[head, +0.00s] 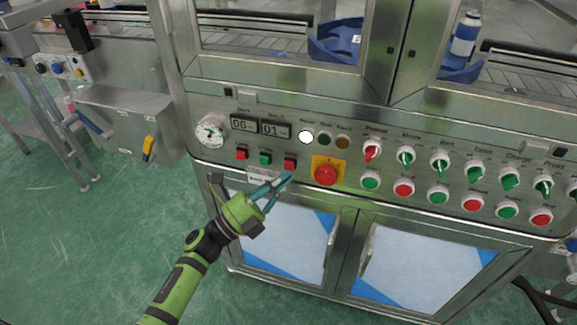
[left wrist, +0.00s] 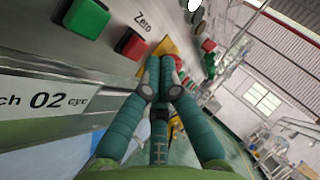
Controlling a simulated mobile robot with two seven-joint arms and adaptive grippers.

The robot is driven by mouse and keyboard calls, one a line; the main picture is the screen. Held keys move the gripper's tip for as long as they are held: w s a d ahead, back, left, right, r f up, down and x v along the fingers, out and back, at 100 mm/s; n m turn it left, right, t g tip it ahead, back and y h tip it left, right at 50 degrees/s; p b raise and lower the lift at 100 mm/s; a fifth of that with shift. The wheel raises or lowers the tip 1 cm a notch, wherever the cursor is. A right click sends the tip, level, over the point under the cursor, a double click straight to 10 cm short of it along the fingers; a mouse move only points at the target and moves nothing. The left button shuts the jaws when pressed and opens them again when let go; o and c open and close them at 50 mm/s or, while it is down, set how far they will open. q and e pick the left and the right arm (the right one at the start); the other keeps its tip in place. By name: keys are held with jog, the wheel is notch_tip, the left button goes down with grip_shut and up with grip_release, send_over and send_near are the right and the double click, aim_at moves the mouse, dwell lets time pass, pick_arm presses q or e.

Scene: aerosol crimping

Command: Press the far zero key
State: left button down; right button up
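The red key (head: 290,164) is the rightmost of a row of three small square keys on the steel control panel, just left of the emergency stop. In the left wrist view this red key (left wrist: 130,43) has the word "Zero" printed beside it. My left gripper (head: 287,177) is in front of the panel, its tips just below the red key in the head view. In the left wrist view the teal fingers (left wrist: 160,65) meet at their tips with nothing held between them. The tips appear apart from the key. My right gripper is not in view.
A green key (head: 265,159) and another red key (head: 241,154) sit to the left. A red emergency stop (head: 325,174) on a yellow plate is close on the right. Round buttons and selector switches fill the panel's right side. Cabinet doors (head: 285,235) are below.

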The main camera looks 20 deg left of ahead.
pick_arm(q)
jog(key=shift+w, duration=0.2)
jog(key=shift+w, duration=0.25)
jog(key=shift+w+b, duration=0.35)
jog(key=shift+b, duration=0.1)
dwell(0.3)
jog(key=shift+s, duration=0.1)
jog(key=shift+s+p, duration=0.3)
jog(key=shift+s, duration=0.4)
